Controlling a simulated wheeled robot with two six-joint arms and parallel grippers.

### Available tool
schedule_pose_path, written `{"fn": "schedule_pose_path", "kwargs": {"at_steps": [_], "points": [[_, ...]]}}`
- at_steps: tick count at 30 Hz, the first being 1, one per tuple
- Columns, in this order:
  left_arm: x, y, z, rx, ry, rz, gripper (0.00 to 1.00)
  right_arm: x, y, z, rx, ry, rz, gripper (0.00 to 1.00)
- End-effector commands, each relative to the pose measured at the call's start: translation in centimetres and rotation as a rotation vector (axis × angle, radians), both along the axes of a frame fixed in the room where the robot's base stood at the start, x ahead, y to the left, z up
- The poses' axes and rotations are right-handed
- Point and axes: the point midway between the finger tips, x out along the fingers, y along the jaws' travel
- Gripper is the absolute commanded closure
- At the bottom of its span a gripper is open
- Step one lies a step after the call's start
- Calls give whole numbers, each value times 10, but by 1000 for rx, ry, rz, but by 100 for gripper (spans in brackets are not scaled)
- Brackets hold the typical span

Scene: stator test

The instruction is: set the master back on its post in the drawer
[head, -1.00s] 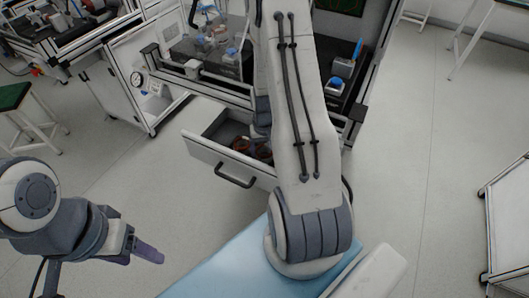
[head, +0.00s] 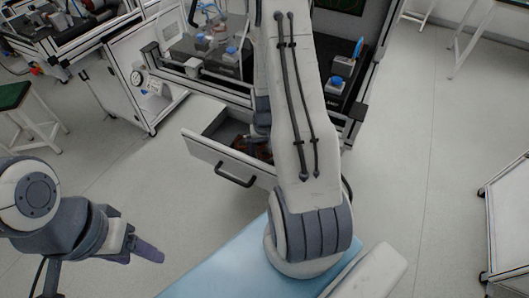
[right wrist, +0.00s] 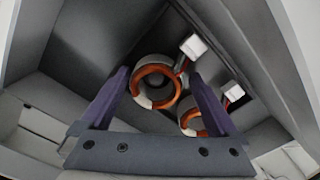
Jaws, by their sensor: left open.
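In the right wrist view two ring-shaped stators with orange windings sit in the drawer (head: 222,163), each with a white block beside it. The nearer stator (right wrist: 153,88) appears between the purple fingertips of my right gripper (right wrist: 158,74); the farther stator (right wrist: 193,119) is to the right, partly behind a finger. The right gripper is open, with gaps between the fingers and the nearer ring. I cannot tell which ring is the master, and no post shows clearly. In the head view my right arm hides much of the drawer. My left gripper (head: 146,249) is open and empty, away from the drawer.
The drawer is pulled out, with its handle (head: 235,181) facing me. The drawer walls (right wrist: 70,115) rise close around the right gripper. Above is a bench with a blue-topped fixture (head: 337,84). The floor left of the drawer is clear.

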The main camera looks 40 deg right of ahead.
Motion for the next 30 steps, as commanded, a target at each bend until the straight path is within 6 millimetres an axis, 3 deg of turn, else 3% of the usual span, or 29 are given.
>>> {"fn": "schedule_pose_path", "kwargs": {"at_steps": [13,30], "points": [[0,0,2,0,0,0,38,-1,0,1,1,2,-1,4],[0,0,27,0,0,0,38,-1,0,29,0,1,0,4]]}}
